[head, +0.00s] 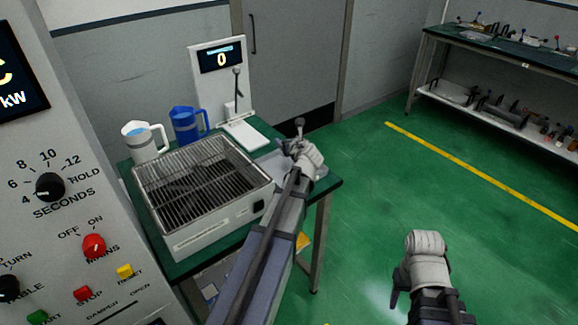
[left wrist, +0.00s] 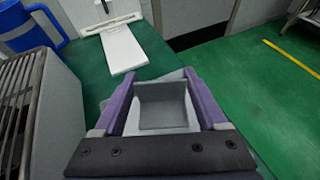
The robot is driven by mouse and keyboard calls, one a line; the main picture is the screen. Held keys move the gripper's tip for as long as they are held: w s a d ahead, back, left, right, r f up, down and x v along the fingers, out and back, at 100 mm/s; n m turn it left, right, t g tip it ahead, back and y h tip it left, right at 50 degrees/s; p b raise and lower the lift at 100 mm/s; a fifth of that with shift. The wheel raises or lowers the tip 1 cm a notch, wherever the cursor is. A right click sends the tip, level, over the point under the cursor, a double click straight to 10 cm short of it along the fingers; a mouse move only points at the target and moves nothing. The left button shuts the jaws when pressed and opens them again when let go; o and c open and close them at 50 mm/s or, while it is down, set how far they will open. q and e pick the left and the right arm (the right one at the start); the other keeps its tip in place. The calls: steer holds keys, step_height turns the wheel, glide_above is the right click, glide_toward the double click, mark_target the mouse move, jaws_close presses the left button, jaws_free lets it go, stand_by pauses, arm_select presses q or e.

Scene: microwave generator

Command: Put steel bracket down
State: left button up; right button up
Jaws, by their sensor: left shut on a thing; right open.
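The steel bracket (left wrist: 163,105) is a grey, angular metal piece between the purple fingers of my left gripper (left wrist: 163,98) in the left wrist view. My left gripper is shut on it. In the head view my left gripper (head: 300,155) is over the right end of the green-topped table (head: 328,184), and the bracket is hard to make out there. A flat light-grey surface (head: 272,164) shows beside it; I cannot tell whether the bracket touches it. My right gripper (head: 425,275) is low at the front right, over the floor, open and apart from the table.
A grill-topped box (head: 205,235) fills much of the table. A white jug (head: 145,142), a blue jug (head: 186,125) and a display stand (head: 218,80) are behind it. A control panel (head: 60,130) stands at the left. Green floor is clear at the right, before a far workbench (head: 500,85).

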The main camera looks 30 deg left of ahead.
mark_target(289, 167)
arm_select(q)
steer(key=shift+f+b, duration=3.3)
steer(key=shift+f, duration=0.55)
steer(key=shift+r, duration=0.1)
arm_select(e)
step_height(289, 167, down, 8)
steer(key=shift+r, duration=0.25)
steer(key=shift+f, duration=0.1)
arm_select(q)
steer(key=o, duration=1.4)
steer(key=p+v, duration=0.4)
steer(key=v, duration=0.7)
steer(key=shift+r+p, duration=0.15)
steer(key=shift+p, duration=0.2)
steer(key=shift+s+d+r, duration=0.15)
steer(key=shift+s+d, duration=0.15)
steer(key=shift+s, duration=0.05)
arm_select(e)
steer(key=shift+r, duration=2.4)
